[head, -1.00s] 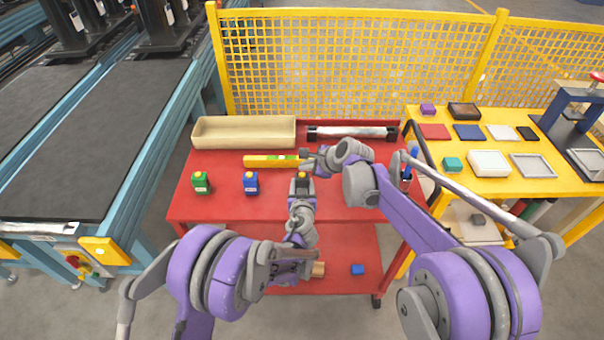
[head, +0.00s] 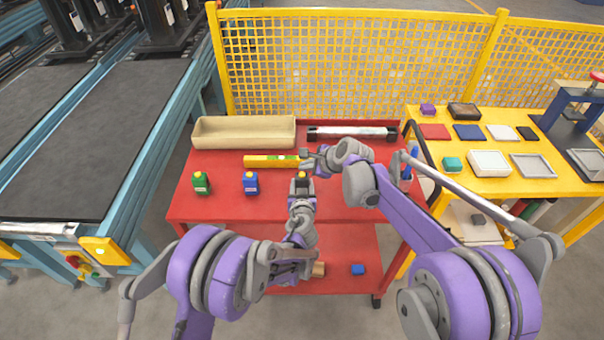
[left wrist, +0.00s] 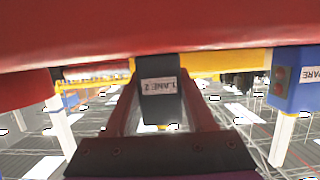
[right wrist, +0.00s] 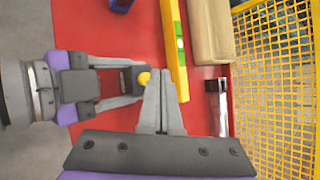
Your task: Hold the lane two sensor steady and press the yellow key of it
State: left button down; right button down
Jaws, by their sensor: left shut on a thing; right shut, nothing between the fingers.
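The lane two sensor is a small dark box (head: 302,184) with a yellow key (head: 302,174) on top, over the red cart. In the left wrist view its label reads LANE 2, upside down, on the dark body (left wrist: 160,100). My left gripper (head: 301,190) is shut on it, one finger on each side. My right gripper (head: 309,160) is shut and empty, just beyond the sensor. In the right wrist view its closed fingertips (right wrist: 162,78) are close beside the yellow key (right wrist: 144,78); I cannot tell whether they touch.
A green sensor (head: 201,183) and a blue sensor (head: 251,183) stand on the red cart (head: 225,208) to the left. A yellow level (head: 262,161) lies behind them, before a beige tray (head: 245,133). A silver bar (head: 350,132) lies at the back right.

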aim_at(305, 177)
jog(key=shift+f, duration=0.1)
jog(key=shift+f, duration=0.3)
jog(key=shift+f, duration=0.4)
dwell(0.6)
dwell(1.6)
jog(key=shift+r, duration=0.85)
jog(key=shift+r, duration=2.5)
